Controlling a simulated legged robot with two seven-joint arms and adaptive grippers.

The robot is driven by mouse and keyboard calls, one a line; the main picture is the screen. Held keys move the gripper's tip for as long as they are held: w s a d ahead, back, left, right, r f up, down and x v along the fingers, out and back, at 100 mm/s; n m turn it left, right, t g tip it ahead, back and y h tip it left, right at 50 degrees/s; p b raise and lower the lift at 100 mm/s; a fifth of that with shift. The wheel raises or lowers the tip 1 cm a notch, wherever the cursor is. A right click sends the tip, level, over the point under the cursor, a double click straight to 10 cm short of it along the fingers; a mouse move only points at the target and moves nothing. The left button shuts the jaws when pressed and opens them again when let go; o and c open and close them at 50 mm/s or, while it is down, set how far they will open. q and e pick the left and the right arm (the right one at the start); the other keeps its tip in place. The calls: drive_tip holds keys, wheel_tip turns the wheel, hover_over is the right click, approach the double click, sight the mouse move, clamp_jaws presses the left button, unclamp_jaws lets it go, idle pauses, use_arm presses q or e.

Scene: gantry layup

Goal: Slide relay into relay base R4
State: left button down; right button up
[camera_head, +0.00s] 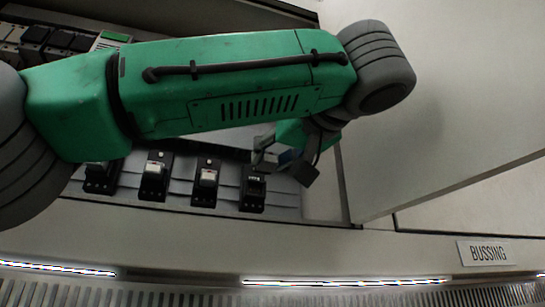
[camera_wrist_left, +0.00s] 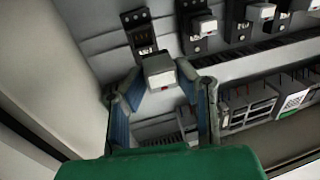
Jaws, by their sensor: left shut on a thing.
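My left gripper (camera_head: 268,158) reaches down from the green arm, just above the rightmost relay base in the head view. In the left wrist view its blue-padded fingers (camera_wrist_left: 160,92) are shut on a pale grey relay (camera_wrist_left: 159,73) with a small red mark. The relay is in front of an empty black relay base (camera_wrist_left: 138,33), apparently R4, though no label is readable. The same base (camera_head: 253,191) shows in the head view. The relay overlaps the base's lower end in the wrist view; I cannot tell if they touch. My right gripper is not in view.
Neighbouring black bases hold pale relays (camera_head: 207,177) (camera_head: 154,170), also in the wrist view (camera_wrist_left: 203,25). A panel wall (camera_head: 440,100) stands right of the row. A "BUSSING" label (camera_head: 488,252) is on the front ledge.

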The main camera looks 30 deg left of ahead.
use_arm(q)
drive_tip(key=shift+w+d+f+b, duration=0.1)
drive_tip(key=shift+w+f+b, duration=0.2)
drive_tip(key=shift+w, duration=0.2)
drive_tip(key=shift+w+d+f+b, duration=0.1)
drive_tip(key=shift+w+f+b, duration=0.15)
drive_tip(key=shift+w, duration=0.25)
drive_tip(key=shift+w+a+t, duration=0.2)
drive_tip(key=shift+t, duration=0.1)
drive_tip(key=shift+a+r, duration=0.3)
drive_tip(key=shift+a, duration=0.3)
drive_tip(key=b+x, duration=0.1)
drive_tip(key=x, duration=0.3)
drive_tip(key=shift+w+d+f, duration=0.1)
drive_tip(key=shift+w, duration=0.1)
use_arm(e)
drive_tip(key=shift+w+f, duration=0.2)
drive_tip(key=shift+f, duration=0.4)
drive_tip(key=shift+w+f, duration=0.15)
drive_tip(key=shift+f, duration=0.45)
use_arm(q)
drive_tip(key=shift+d, duration=0.1)
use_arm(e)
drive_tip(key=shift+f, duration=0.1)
use_arm(q)
drive_tip(key=shift+s+b, duration=0.1)
drive_tip(key=shift+b, duration=0.4)
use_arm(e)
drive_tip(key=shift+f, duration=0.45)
